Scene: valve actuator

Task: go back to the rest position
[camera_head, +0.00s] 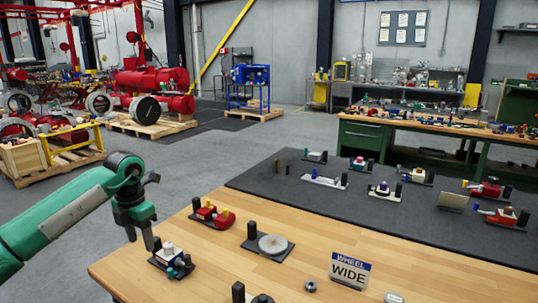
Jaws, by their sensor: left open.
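My left gripper (148,240) comes in from the left on a green arm and hangs over the left edge of the wooden table (215,270). It points down and is open, with no object seen between its fingers. A small white and blue valve part on a dark base (172,262) stands just right of and below the fingertips. I cannot tell whether the fingers touch it. My right gripper is not in the view.
On the table are a red valve part (212,213), a round grey disc on a plate (272,244) and a "WHEEL WIDE" sign (350,270). A dark mat (330,205) carries several small valve parts. Behind are a green workbench (365,135) and open grey floor.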

